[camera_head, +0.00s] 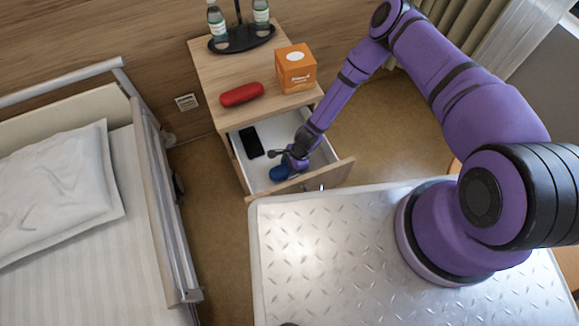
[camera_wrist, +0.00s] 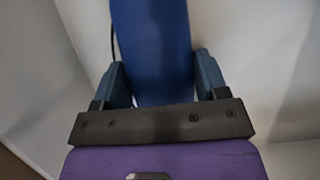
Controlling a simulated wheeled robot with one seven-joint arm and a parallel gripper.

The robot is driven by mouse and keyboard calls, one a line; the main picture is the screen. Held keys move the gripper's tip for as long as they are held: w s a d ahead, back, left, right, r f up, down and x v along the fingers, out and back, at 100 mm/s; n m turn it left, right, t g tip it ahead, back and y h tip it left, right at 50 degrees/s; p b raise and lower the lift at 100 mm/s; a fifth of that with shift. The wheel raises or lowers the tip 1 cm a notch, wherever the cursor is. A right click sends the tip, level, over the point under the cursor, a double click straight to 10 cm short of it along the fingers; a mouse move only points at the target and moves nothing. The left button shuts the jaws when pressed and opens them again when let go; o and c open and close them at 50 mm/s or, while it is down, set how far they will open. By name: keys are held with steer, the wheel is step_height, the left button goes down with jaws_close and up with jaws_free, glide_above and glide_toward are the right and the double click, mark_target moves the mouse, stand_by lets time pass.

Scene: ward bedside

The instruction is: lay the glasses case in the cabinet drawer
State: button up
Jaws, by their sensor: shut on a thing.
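My gripper (camera_head: 290,164) is inside the open cabinet drawer (camera_head: 315,157), near its front. It is shut on a blue glasses case (camera_head: 279,173), which is low in the drawer; whether it touches the drawer floor I cannot tell. In the wrist view the blue case (camera_wrist: 152,50) stands out between the two fingers (camera_wrist: 160,85), its far end cut off by the frame's edge. A red case (camera_head: 241,94) of long rounded shape lies on the cabinet top (camera_head: 215,70).
A flat black object (camera_head: 251,142) lies in the drawer's left part. An orange box (camera_head: 296,68) and a black stand (camera_head: 240,40) with two bottles are on the cabinet top. A bed (camera_head: 90,200) stands left. The metal plate surface (camera_head: 320,240) is clear in front.

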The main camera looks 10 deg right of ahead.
steer(key=o, duration=0.9)
steer(key=shift+o, duration=0.2)
steer(key=v, duration=1.2)
steer(key=shift+w+d+r, duration=0.1)
steer(key=shift+w+r, duration=0.05)
steer(key=shift+w, duration=0.05)
